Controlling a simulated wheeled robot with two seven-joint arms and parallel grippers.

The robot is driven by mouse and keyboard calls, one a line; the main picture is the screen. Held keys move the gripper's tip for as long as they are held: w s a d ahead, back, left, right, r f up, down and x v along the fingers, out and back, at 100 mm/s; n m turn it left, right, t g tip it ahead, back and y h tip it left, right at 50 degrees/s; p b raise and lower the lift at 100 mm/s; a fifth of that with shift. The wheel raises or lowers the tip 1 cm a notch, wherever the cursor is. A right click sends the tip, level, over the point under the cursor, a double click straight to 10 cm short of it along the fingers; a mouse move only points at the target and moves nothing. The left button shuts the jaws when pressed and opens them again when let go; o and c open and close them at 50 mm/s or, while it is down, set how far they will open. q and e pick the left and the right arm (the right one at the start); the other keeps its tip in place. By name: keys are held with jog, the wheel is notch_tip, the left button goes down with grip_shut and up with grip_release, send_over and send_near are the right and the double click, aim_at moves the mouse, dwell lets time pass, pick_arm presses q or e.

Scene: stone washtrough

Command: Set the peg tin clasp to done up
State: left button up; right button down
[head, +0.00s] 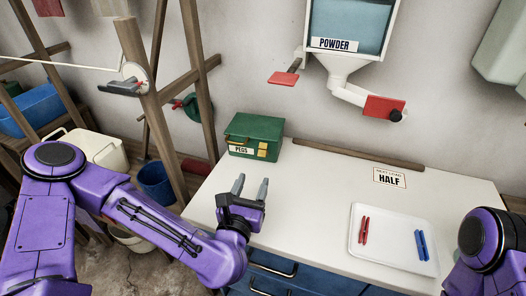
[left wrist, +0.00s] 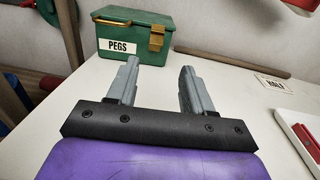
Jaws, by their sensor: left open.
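The peg tin (head: 254,130) is a green box labelled PEGS at the back left of the white worktop, with its lid down. It also shows in the left wrist view (left wrist: 120,32). Its brass-coloured clasp (head: 262,150) is on the front, right of the label, and shows in the left wrist view (left wrist: 156,39). I cannot tell for sure whether the clasp is done up. My left gripper (head: 251,187) is open and empty, in front of the tin and apart from it, its fingers (left wrist: 160,70) pointing towards the clasp side. My right gripper is out of view.
A white tray (head: 361,252) with a red peg (head: 364,230) and a blue peg (head: 421,245) lies on the right. A HALF card (head: 390,178) and a wooden strip (head: 357,154) lie behind it. The powder dispenser (head: 349,30) hangs above. Wooden posts (head: 197,75) stand left of the tin.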

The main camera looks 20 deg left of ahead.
aim_at(261, 153)
pick_arm(q)
jog(key=w+b, duration=0.1)
jog(key=b, duration=0.2)
jog(key=shift+w+f, duration=0.1)
jog(key=shift+f, duration=0.3)
jog(key=shift+w+a+r+p, duration=0.3)
jog(key=shift+w+r+p, duration=0.2)
jog(key=shift+w+r, duration=0.35)
jog(key=w, duration=0.1)
jog(key=w+p, duration=0.1)
jog(key=w, duration=0.3)
jog(key=shift+w+a+f, duration=0.15)
jog(key=shift+a+f, duration=0.1)
jog(key=shift+f, duration=0.05)
jog(key=shift+w, duration=0.55)
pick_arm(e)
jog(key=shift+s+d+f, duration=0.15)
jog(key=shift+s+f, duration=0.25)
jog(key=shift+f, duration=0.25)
pick_arm(q)
jog(key=shift+c, duration=0.3)
